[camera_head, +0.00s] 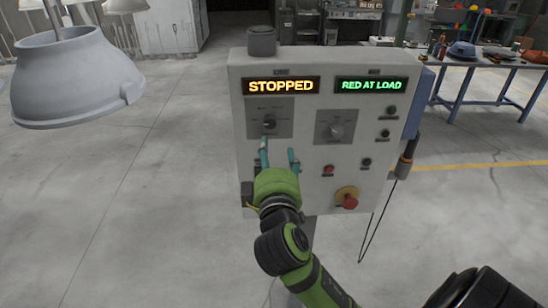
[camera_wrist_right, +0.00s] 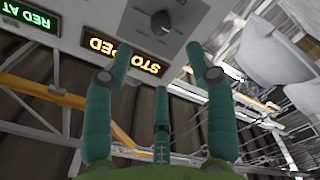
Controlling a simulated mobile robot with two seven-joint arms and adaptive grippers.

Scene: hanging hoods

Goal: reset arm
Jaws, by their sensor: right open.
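My right gripper (camera_head: 279,156) is in front of the left half of a grey control panel (camera_head: 310,185). Its teal fingers are spread apart with nothing between them. They point up toward the left rotary knob (camera_head: 269,122), just below it in the picture; I cannot tell whether a finger touches it. The right wrist view shows the open fingers (camera_wrist_right: 158,72) with the knob (camera_wrist_right: 161,22) beyond them. My right arm (camera_head: 290,250) reaches up from the lower right. My left gripper is not in view.
A second knob (camera_head: 337,130) and a red mushroom button (camera_head: 349,202) are at right. A pale hood (camera_head: 75,80) hangs at left. A workbench (camera_head: 490,62) stands back right. The left floor is clear.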

